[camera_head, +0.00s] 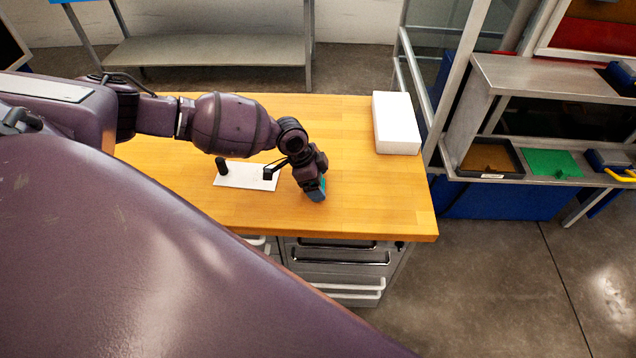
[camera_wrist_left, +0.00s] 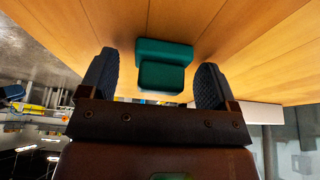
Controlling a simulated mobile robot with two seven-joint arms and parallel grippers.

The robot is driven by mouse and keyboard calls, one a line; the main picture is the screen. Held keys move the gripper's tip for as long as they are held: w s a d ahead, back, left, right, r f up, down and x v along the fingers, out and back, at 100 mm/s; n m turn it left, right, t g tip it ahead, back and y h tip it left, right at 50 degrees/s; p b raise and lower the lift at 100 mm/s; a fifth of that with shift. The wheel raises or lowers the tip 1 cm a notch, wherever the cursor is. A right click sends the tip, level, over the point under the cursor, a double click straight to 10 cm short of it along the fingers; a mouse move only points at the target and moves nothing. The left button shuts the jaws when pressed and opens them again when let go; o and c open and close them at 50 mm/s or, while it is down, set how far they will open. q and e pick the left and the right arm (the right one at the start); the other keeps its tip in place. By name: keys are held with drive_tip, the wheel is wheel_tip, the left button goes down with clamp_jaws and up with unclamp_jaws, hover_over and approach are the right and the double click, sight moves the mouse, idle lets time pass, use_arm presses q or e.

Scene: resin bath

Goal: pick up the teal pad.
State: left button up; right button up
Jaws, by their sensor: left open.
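The teal pad (camera_wrist_left: 163,68) lies on the wooden table (camera_head: 385,205), and in the left wrist view it shows as a dark teal block with a raised smaller part. In the head view only a sliver of the teal pad (camera_head: 323,185) shows beside the gripper. My left gripper (camera_head: 316,194) points down over the pad near the table's front edge. In the left wrist view, the left gripper (camera_wrist_left: 155,82) is open, with one dark ribbed finger on each side of the pad. Gaps show between pad and fingers; contact cannot be told. My right gripper is out of view.
A white plate (camera_head: 240,176) with two black posts lies left of the gripper. A white box (camera_head: 396,122) stands at the table's back right. A metal shelf (camera_head: 550,76) with a green mat and trays stands to the right. The table's right front is clear.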

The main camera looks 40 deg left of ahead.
use_arm(q)
drive_tip(key=c, duration=1)
drive_tip(key=shift+r, duration=0.15)
